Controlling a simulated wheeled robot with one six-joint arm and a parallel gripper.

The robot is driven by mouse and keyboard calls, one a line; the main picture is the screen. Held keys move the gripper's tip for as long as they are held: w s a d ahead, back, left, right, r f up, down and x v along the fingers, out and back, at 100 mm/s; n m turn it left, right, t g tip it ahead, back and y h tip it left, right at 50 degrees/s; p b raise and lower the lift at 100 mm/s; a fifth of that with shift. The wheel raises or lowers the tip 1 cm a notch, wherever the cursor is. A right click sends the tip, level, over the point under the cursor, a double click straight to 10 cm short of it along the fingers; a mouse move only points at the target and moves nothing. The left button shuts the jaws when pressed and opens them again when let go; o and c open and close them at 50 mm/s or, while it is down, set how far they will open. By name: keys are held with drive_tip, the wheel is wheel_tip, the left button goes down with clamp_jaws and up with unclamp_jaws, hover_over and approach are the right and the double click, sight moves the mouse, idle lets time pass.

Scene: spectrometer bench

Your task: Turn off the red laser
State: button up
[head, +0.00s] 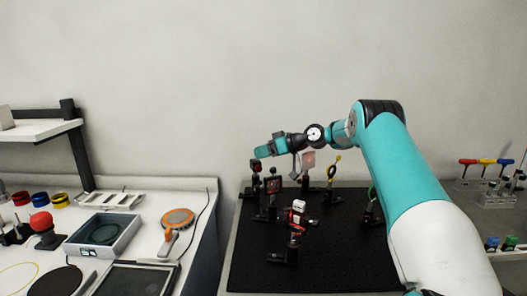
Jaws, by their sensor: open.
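A red and white device (297,213) stands on a post on the black breadboard (330,270), near its middle; it looks like the red laser, but its switch and any beam are too small to make out. My gripper (294,172) is small and partly hidden at the end of my teal and white arm, above the back left of the breadboard. It is open, with nothing seen in it. It is above and behind the red and white device, apart from it in the picture.
The breadboard's front is mostly clear.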

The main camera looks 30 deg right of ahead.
sight(253, 162)
clamp_jaws()
drive_tip(key=shift+b, duration=0.35)
drive_tip(key=h+b, duration=0.1)
drive_tip(key=a+n+g+h+b, duration=0.1)
drive_tip(key=b, duration=0.1)
drive_tip(key=h+b, duration=0.1)
drive_tip(key=shift+w+a+r+n+g+h+b, duration=0.2)
drive_tip(key=shift+a+n+g+h+b, duration=0.1)
drive_tip(key=shift+n+g+h, duration=0.1)
drive_tip(key=h+b, duration=0.1)
drive_tip(key=a+n+g+h+b, duration=0.1)
drive_tip(key=h+b, duration=0.1)
drive_tip(key=a+h+b, duration=0.1)
drive_tip(key=b, duration=0.1)
drive_tip(key=shift+w+r+n, duration=0.15)
drive_tip(key=shift+n, duration=0.15)
drive_tip(key=shift+h, duration=0.3)
unclamp_jaws()
